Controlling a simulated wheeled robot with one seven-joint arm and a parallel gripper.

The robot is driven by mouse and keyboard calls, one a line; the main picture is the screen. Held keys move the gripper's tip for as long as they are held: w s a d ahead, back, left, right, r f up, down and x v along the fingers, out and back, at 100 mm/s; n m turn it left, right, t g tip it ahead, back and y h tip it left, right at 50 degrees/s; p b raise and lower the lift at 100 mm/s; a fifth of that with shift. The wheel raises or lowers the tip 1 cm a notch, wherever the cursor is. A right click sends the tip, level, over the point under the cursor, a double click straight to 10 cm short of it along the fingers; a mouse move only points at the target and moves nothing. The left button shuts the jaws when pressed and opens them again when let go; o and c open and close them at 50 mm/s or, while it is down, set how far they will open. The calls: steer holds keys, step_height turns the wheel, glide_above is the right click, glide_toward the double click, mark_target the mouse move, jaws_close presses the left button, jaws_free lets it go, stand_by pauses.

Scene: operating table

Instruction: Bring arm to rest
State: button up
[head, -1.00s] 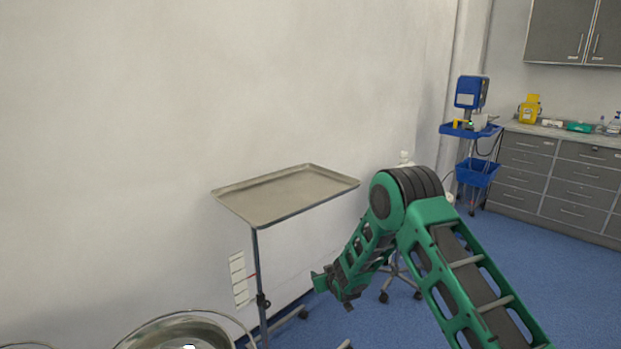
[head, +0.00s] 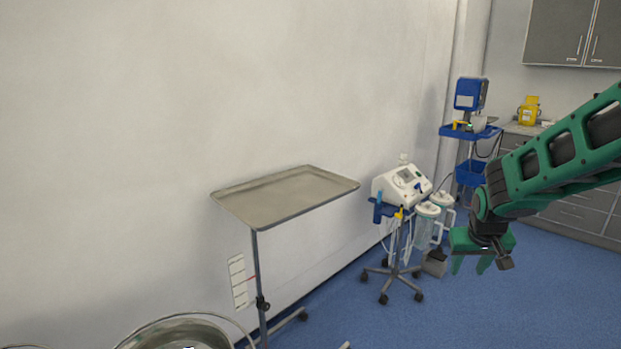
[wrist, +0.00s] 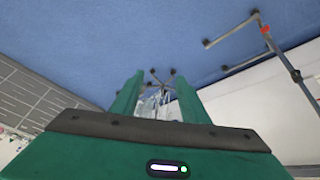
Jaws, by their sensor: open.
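My gripper (head: 471,266) is at the right of the head view, with its green fingers pointing down over the blue floor. It is open and nothing shows between the fingers as held. In the wrist view my gripper (wrist: 159,82) shows two green fingers apart, with the wheeled stand and clear canisters seen beyond them. My green arm reaches in from the right edge of the head view.
An empty metal tray (head: 285,196) on a stand is against the wall. A white device (head: 402,185) on a wheeled stand with clear canisters (head: 427,222) is left of my gripper. A blue cart (head: 470,131) and grey cabinets (head: 575,212) stand behind. A steel basin (head: 180,332) is at the bottom left.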

steer(key=s+r+m+g+y, duration=0.1)
steer(key=s+r+m+g, duration=0.1)
steer(key=s, duration=1.5)
steer(key=s+d+r+m+g+y, duration=0.1)
steer(key=s+r+m+g, duration=0.1)
steer(key=s, duration=1.5)
steer(key=shift+m+g, duration=0.3)
steer(key=shift+r, duration=0.1)
steer(key=shift+w+f, duration=0.25)
steer(key=shift+w, duration=0.3)
